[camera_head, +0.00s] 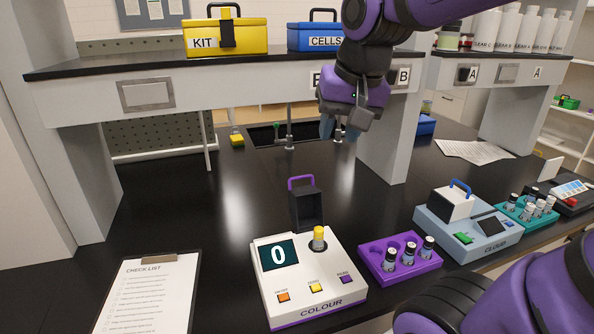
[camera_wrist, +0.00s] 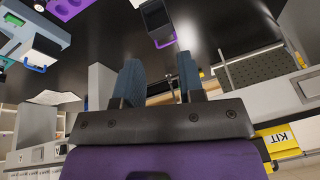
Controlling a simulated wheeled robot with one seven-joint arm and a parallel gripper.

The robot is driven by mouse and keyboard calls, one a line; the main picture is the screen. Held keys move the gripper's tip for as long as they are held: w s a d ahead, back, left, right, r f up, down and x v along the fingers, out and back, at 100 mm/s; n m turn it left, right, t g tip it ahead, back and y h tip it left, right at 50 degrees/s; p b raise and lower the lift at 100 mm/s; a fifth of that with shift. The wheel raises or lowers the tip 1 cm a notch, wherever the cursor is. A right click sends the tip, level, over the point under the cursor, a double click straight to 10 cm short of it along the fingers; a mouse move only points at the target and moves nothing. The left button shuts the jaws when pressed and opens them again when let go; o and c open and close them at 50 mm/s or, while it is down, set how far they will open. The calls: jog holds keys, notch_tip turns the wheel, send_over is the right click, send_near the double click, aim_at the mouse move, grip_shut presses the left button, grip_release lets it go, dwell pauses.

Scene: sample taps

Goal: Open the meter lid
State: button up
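The white and purple COLOUR meter (camera_head: 305,290) stands at the front middle of the bench, its display reading 0. Its dark, hollow lid (camera_head: 307,210) with a purple handle stands raised behind the well, which holds a yellow-topped vial (camera_head: 319,236). The lid also shows at the top of the wrist view (camera_wrist: 156,18). The grey CLOUD meter (camera_head: 470,241) is to the right; its white lid (camera_head: 450,205) with a blue handle looks down. My gripper (camera_head: 341,128) is above the back of the bench, away from both meters. Its blue fingers (camera_wrist: 160,82) are apart with nothing between them.
A purple rack (camera_head: 376,263) with several vials sits between the meters; a teal rack (camera_head: 524,216) is farther right. A clipboard (camera_head: 150,290) lies front left. A shelf (camera_head: 170,68) with a yellow KIT box (camera_head: 240,38) crosses behind, near my arm. The left-middle bench is clear.

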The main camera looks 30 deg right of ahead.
jog(key=w+d+f+m+g, duration=0.1)
jog(key=w+f+m, duration=0.3)
jog(key=w, duration=0.4)
jog(key=w+d+f+m+g, duration=0.2)
jog(key=w+f+m, duration=0.3)
jog(key=w, duration=0.3)
jog(key=w+d+f+m+g, duration=0.1)
jog(key=w+d+f+m, duration=0.3)
jog(key=w+m, duration=0.2)
jog(key=shift+w+f+g, duration=0.15)
jog(key=shift+w+g, duration=0.15)
jog(key=shift+w, duration=0.7)
jog(key=shift+m, duration=0.3)
jog(key=shift+f, duration=4.2)
grip_shut()
